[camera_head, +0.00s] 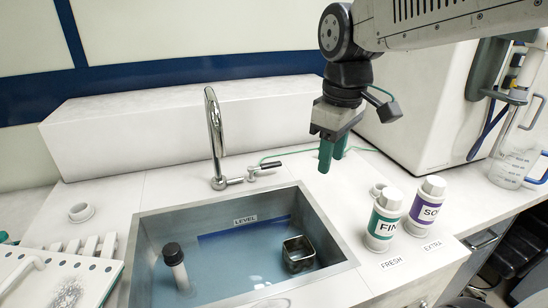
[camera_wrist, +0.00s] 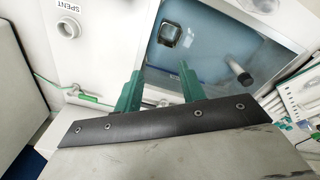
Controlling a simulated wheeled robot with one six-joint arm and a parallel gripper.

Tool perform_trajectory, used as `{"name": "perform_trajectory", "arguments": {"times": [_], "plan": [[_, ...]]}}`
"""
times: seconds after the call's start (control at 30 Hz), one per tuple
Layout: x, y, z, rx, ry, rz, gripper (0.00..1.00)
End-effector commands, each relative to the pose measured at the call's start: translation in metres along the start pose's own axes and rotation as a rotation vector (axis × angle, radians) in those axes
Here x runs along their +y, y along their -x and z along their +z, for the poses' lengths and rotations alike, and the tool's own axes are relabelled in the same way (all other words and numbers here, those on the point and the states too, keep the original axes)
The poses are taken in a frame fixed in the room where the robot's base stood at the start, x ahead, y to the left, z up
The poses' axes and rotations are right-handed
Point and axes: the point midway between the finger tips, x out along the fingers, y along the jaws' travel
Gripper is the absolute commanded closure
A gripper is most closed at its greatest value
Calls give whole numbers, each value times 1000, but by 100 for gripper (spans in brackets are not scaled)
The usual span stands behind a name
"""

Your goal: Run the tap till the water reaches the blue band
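The chrome tap (camera_head: 216,135) stands behind the sink, with its lever (camera_head: 268,167) to the right of its base. No stream shows under the spout. The steel sink (camera_head: 150,215) holds bluish water (camera_head: 225,265). A dark blue band (camera_head: 245,232) runs along its back wall below a LEVEL label (camera_head: 245,219); I cannot tell exactly where the water meets it. My gripper (camera_head: 332,163), with green fingers, hangs right of the lever, above the counter and apart from it. In the wrist view its fingers (camera_wrist: 160,68) are spread with nothing held between them.
A dark-capped tube (camera_head: 175,265) and a square metal cup (camera_head: 298,254) are in the sink. Two labelled bottles, green (camera_head: 382,222) and purple (camera_head: 424,207), stand right of it. A white rack (camera_head: 75,265) is at left. A thin green cord (camera_head: 300,152) runs behind the lever.

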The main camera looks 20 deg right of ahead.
Motion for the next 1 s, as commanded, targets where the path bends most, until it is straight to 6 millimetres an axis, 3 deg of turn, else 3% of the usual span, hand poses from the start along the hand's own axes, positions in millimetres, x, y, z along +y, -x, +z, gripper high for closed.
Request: {"name": "perform_trajectory", "arguments": {"times": [0.03,0.17,0.3,0.5,0.7,1.0], "plan": [[13,-3,-25,-11,90,-8,60],[43,-14,-84,-24,341,-22,60],[72,-38,-144,-32,600,-39,60],[101,-76,-203,-37,875,-60,60],[110,-97,-226,-37,993,-67,60],[109,-138,-224,-39,1003,-71,60]]}}
